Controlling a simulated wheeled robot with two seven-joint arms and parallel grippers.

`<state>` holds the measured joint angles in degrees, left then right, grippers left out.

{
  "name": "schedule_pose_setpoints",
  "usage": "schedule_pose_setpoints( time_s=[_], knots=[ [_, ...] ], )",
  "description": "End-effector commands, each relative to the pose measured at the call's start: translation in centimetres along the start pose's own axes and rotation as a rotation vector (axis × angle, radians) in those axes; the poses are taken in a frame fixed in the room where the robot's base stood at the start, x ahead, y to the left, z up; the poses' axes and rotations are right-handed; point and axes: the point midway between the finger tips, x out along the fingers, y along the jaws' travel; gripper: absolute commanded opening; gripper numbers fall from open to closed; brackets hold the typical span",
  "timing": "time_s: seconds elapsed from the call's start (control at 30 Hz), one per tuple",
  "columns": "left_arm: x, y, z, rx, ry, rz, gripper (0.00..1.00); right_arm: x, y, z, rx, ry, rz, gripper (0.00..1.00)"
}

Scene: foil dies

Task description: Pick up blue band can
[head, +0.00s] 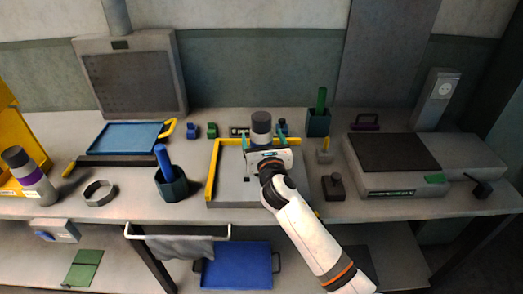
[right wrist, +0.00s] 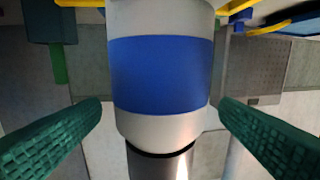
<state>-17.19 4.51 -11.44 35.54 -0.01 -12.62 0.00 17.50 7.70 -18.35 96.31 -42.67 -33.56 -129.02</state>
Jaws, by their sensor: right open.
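The blue band can (head: 262,119) stands upright near the back of the yellow-edged grey tray, with a dark top, pale body and blue band. My right gripper (head: 264,138) is in front of it, open, with its green fingers on either side. In the right wrist view the can's blue band (right wrist: 160,75) fills the middle, between the two open fingers (right wrist: 160,112), with a gap visible on each side. The can's lower part is hidden by my gripper in the head view. My left gripper is not in view.
A purple-banded can (head: 33,178) stands far left. A dark cup with a blue handle (head: 171,184) is left of the tray; a dark green cup (head: 318,124) stands behind right. A grey machine (head: 430,165) is at right.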

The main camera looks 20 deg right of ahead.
Motion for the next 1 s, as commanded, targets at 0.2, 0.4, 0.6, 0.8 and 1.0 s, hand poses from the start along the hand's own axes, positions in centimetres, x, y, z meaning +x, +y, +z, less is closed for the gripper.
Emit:
schedule_pose_setpoints(
  time_s=[0.2, 0.4, 0.6, 0.8, 1.0],
  knots=[
    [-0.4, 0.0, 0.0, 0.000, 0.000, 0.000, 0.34, 3.3, 0.0, 0.0, 0.001, 0.000, 0.002, 0.85],
    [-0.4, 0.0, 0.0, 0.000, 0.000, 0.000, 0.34, 4.4, 0.0, 0.1, 0.000, 0.000, 0.000, 0.85],
    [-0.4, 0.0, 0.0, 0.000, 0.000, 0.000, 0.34, 4.3, 0.0, 0.1, 0.000, 0.000, 0.000, 0.78],
    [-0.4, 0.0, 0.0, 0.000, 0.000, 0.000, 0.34, 4.3, 0.0, 0.1, 0.000, 0.000, 0.000, 0.45],
    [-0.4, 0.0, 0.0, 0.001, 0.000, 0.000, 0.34, 4.3, 0.0, 0.1, 0.000, 0.000, 0.000, 0.13]
  ],
)
